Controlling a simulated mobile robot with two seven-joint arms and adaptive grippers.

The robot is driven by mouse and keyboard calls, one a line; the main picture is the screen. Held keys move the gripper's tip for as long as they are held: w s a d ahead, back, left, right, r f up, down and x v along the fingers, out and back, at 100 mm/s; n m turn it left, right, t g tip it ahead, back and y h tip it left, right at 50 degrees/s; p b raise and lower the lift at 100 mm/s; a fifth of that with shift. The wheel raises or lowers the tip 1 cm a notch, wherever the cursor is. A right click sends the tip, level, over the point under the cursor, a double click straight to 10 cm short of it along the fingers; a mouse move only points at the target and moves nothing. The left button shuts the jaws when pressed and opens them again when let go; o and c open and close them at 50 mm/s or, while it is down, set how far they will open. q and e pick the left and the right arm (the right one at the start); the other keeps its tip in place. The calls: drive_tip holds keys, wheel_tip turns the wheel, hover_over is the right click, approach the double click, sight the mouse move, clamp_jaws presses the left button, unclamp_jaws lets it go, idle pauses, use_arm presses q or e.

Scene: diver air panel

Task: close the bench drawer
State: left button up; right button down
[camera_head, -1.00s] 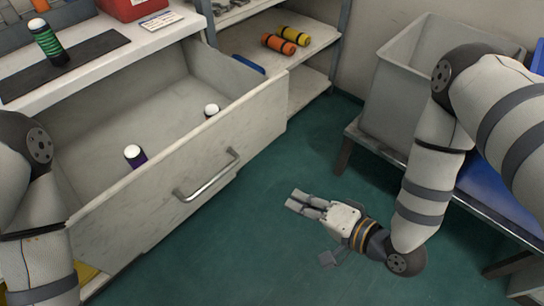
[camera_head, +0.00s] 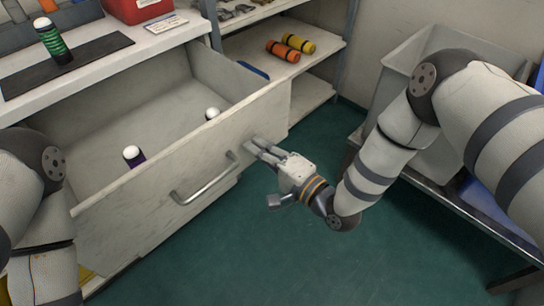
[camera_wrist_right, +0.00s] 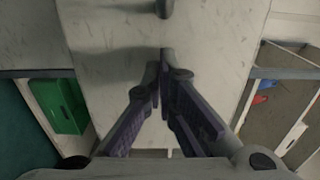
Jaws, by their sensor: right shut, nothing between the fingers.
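The bench drawer (camera_head: 170,172) stands pulled well out from the bench at the left of the head view. A metal bar handle (camera_head: 205,180) is on its front. Two capped cylinders lie or stand in the drawer, one purple-banded (camera_head: 134,156) and one mostly hidden behind the front panel (camera_head: 212,114). My right gripper (camera_head: 254,147) is shut and empty, its fingertips at the drawer front, to the right of the handle. In the right wrist view the closed fingers (camera_wrist_right: 163,68) point at the pale front panel; contact is hard to tell. My left gripper is out of view.
The benchtop holds a green-banded cylinder (camera_head: 54,40) on a dark mat and a red box (camera_head: 138,8). A shelf with orange (camera_head: 282,51) and yellow rolls stands behind. A grey bin (camera_head: 403,70) is at the right. The green floor before the drawer is clear.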

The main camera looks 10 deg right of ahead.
drive_tip(key=shift+w+a, duration=0.1)
drive_tip(key=shift+w, duration=0.05)
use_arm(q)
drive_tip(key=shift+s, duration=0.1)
use_arm(e)
drive_tip(key=shift+w, duration=0.1)
